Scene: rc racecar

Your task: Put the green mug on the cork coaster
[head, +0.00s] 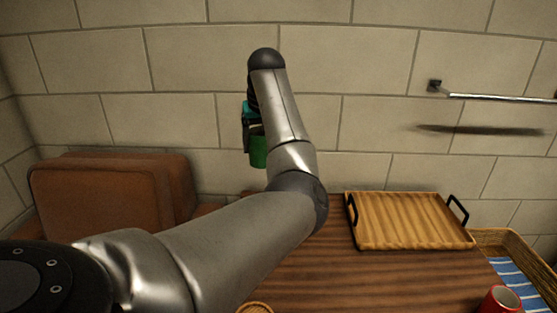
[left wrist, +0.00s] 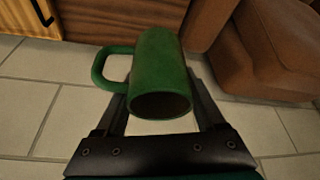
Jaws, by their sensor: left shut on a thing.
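The green mug (head: 258,151) is held up in the air in front of the tiled wall, partly hidden behind my left arm in the head view. My left gripper (head: 254,130) is shut on it. In the left wrist view the mug (left wrist: 158,65) sits between the two fingers of my left gripper (left wrist: 163,108), its opening towards the camera and its handle to the left. A round tan rim (head: 255,308) shows at the bottom edge of the head view; too little shows to tell whether it is the cork coaster. My right gripper is out of view.
A wooden tray (head: 408,220) with black handles lies on the wooden table (head: 350,280). A red mug (head: 499,300) is at the lower right, near a wicker basket (head: 507,240) with a blue striped cloth. Brown leather furniture (head: 105,200) stands left. A metal rail (head: 500,97) is on the wall.

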